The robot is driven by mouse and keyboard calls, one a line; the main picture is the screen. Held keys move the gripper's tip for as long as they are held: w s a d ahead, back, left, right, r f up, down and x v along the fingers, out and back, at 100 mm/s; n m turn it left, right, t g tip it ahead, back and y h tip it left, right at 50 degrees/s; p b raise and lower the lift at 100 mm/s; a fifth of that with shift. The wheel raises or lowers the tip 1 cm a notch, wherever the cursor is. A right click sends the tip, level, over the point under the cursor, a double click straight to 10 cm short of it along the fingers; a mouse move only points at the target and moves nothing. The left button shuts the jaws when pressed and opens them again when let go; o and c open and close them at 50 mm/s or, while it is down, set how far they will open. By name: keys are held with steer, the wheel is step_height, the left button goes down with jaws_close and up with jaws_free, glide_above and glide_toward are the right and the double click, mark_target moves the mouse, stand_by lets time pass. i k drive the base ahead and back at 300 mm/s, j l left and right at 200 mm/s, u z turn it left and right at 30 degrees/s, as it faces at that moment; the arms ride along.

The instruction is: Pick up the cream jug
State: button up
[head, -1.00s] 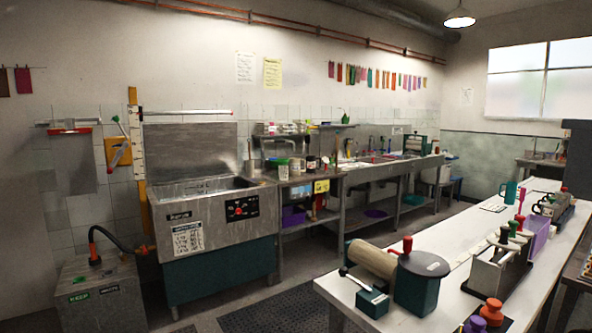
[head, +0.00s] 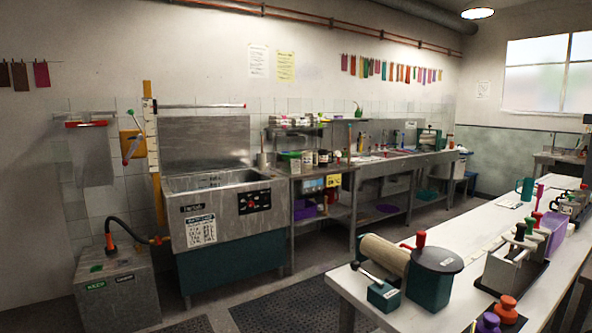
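I cannot make out a cream jug for certain in the head view. Small jars and pots (head: 322,157) stand on the steel counter right of the deep sink, too small to tell one from another. A teal mug or jug (head: 527,189) stands towards the far end of the white table, but it is not cream. My gripper is not in view.
The white table (head: 462,239) fills the right, with a roller device (head: 384,254), a dark teal drum (head: 430,277) and stamps on it. A steel sink unit (head: 222,205) and grey box (head: 116,286) stand left. Dark mats (head: 278,311) lie on the open floor between.

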mark_target(307, 164)
steer(key=i+j+u, duration=0.5)
steer(key=i+u, duration=0.15)
steer(key=i, duration=0.3)
steer(key=i+u, duration=0.4)
steer(key=i, duration=1.45)
steer(key=i+z, duration=0.15)
steer(key=i, duration=0.65)
steer(key=i+j+z, duration=0.15)
steer(key=i, duration=0.6)
steer(key=i+z, duration=0.2)
steer(key=z, duration=0.2)
steer(key=i+z, duration=0.5)
steer(key=z, duration=0.25)
steer(key=i+j+z, duration=0.15)
steer(key=z, duration=0.25)
steer(key=i+l+z, duration=0.15)
steer(key=i+z, duration=0.85)
steer(key=i+l+u, duration=0.1)
steer(key=i+u, duration=0.2)
steer(key=i, duration=0.15)
steer(key=i+l+u, duration=0.3)
steer(key=i, duration=0.15)
steer(key=j, duration=0.1)
